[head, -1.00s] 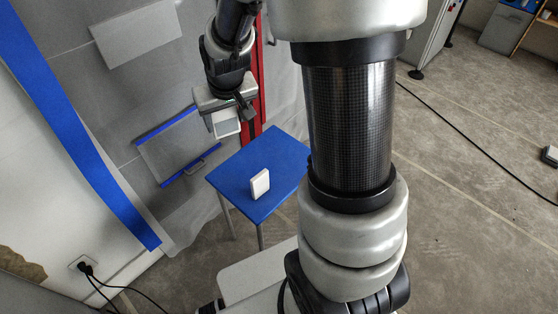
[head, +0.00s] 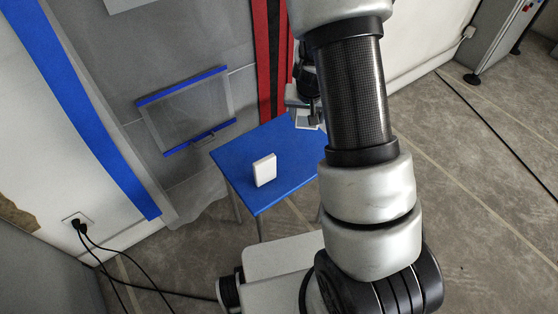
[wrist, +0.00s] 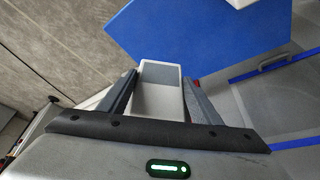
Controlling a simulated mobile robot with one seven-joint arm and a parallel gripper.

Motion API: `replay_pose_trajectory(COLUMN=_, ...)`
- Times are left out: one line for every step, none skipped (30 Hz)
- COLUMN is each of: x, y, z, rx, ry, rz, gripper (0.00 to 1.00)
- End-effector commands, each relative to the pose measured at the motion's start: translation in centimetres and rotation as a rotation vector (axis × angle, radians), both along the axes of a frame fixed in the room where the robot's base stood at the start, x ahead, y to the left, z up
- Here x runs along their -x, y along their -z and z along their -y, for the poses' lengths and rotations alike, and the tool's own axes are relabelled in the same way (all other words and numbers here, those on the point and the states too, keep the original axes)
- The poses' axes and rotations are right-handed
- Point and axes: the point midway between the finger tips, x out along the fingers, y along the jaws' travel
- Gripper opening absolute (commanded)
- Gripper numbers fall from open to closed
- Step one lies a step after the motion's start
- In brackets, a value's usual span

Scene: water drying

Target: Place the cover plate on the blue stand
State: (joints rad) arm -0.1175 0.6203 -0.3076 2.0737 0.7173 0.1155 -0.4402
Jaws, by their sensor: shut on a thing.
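The blue stand (head: 240,158) is a small table with a flat blue top and thin legs. In the wrist view its blue top (wrist: 200,35) fills the upper middle. My gripper (wrist: 160,92) is shut on the cover plate (wrist: 160,75), a pale grey-white, shallow open box shape held between the two fingers. In the head view my gripper (head: 303,105) and the held cover plate (head: 308,119) show by the stand's far right corner, partly hidden by my arm. I cannot tell the height of the plate above the top.
A white block (head: 264,170) stands upright near the middle of the blue top; the top around it is bare. A grey panel with blue edges (head: 187,112) is on the wall at left. Black cables (head: 110,262) hang from a wall socket (head: 78,222).

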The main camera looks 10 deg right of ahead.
Motion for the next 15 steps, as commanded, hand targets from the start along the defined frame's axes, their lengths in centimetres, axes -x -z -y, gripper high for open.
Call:
replay_pose_trajectory(x=0.0, y=1.3, z=0.7, rx=0.000, ry=0.018, rz=-0.001, gripper=0.36)
replay_pose_trajectory(x=0.0, y=1.7, z=1.0, rx=0.000, ry=0.024, rz=-0.001, gripper=0.36)
replay_pose_trajectory(x=0.0, y=2.3, z=1.2, rx=-0.002, ry=0.032, rz=0.000, gripper=0.36)
replay_pose_trajectory(x=0.0, y=2.9, z=1.3, rx=-0.003, ry=0.034, rz=-0.001, gripper=0.36)
replay_pose_trajectory(x=0.0, y=3.5, z=1.4, rx=-0.002, ry=0.036, rz=-0.001, gripper=0.36)
replay_pose_trajectory(x=0.0, y=4.3, z=1.5, rx=-0.003, ry=0.039, rz=-0.001, gripper=0.36)
replay_pose_trajectory(x=0.0, y=4.9, z=1.5, rx=-0.004, ry=0.039, rz=-0.002, gripper=0.36)
replay_pose_trajectory(x=0.0, y=5.5, z=1.5, rx=-0.003, ry=0.040, rz=-0.001, gripper=0.36)
replay_pose_trajectory(x=0.0, y=6.2, z=1.5, rx=-0.004, ry=0.039, rz=-0.001, gripper=0.36)
replay_pose_trajectory(x=0.0, y=6.7, z=1.5, rx=-0.003, ry=0.038, rz=-0.001, gripper=0.36)
replay_pose_trajectory(x=-0.1, y=7.2, z=1.5, rx=-0.003, ry=0.038, rz=0.000, gripper=0.36)
replay_pose_trajectory(x=-0.1, y=7.6, z=1.5, rx=-0.003, ry=0.039, rz=0.001, gripper=0.36)
replay_pose_trajectory(x=-0.1, y=7.9, z=1.4, rx=-0.004, ry=0.037, rz=0.000, gripper=0.36)
replay_pose_trajectory(x=-0.1, y=8.0, z=1.4, rx=-0.004, ry=0.037, rz=0.000, gripper=0.36)
replay_pose_trajectory(x=-0.1, y=8.2, z=1.4, rx=-0.003, ry=0.037, rz=0.001, gripper=0.36)
